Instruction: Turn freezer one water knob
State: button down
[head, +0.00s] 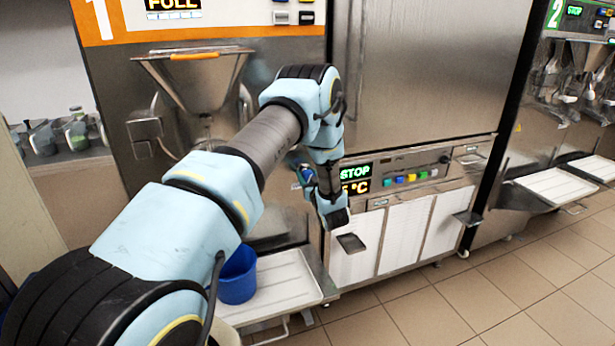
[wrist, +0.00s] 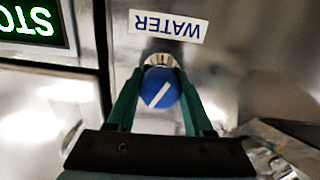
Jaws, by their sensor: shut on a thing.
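The water knob (wrist: 158,90) is round and blue with a white pointer line that slants diagonally in the wrist view. It sits on a silver metal base, beside a white WATER label (wrist: 168,26) that appears upside down. My gripper (wrist: 160,80) has its two green fingers on either side of the knob and is shut on it. In the head view my gripper (head: 305,172) is at the front of freezer one (head: 225,110), left of the STOP display. There my arm hides most of the knob.
A blue bucket (head: 238,278) stands on the white tray (head: 285,290) below freezer one. A metal funnel hopper (head: 195,85) is above left of my gripper. Freezer two (head: 560,100) is at the right. The tiled floor (head: 500,300) in front is clear at the right.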

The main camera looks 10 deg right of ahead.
jog(key=shift+d+m+b, duration=0.1)
jog(key=shift+m+b, duration=0.2)
jog(key=shift+f+m+b, duration=0.1)
jog(key=shift+m+b, duration=0.4)
jog(key=shift+m, duration=0.1)
jog(key=m+b, duration=0.2)
jog(key=m, duration=0.2)
jog(key=shift+b, duration=0.3)
jog(key=m+b, duration=0.1)
jog(key=m, duration=0.2)
jog(key=shift+m, duration=0.3)
jog(key=shift+m+b, duration=0.3)
jog(key=shift+m, duration=1.3)
jog(key=shift+g, duration=0.3)
jog(key=shift+c, duration=1.5)
grip_release()
jog(key=shift+s, duration=0.15)
